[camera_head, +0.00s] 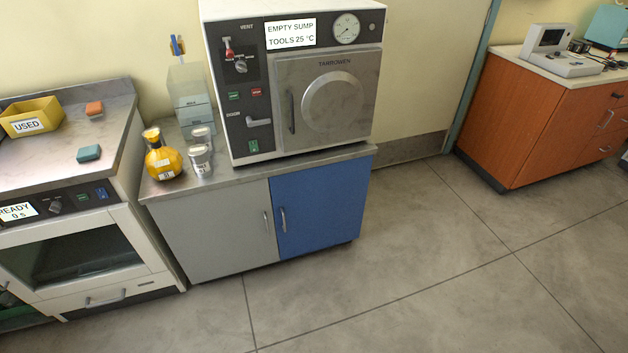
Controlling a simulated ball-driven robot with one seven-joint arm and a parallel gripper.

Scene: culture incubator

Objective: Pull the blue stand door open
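The blue stand door (318,208) is the right-hand door of the low stand in the middle of the view. It looks shut, flush beside the grey door (215,235). Its upright metal handle (283,218) is near its left edge, close to the grey door's handle (266,222). My gripper does not show in this view, so its place and state are hidden.
A white steriliser-like machine (240,140) stands on the stand's top, with a yellow flask (162,160) and jars (200,160) to its left. A bench with an oven (75,255) adjoins left. An orange cabinet (520,120) stands right. The floor (420,270) in front is clear.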

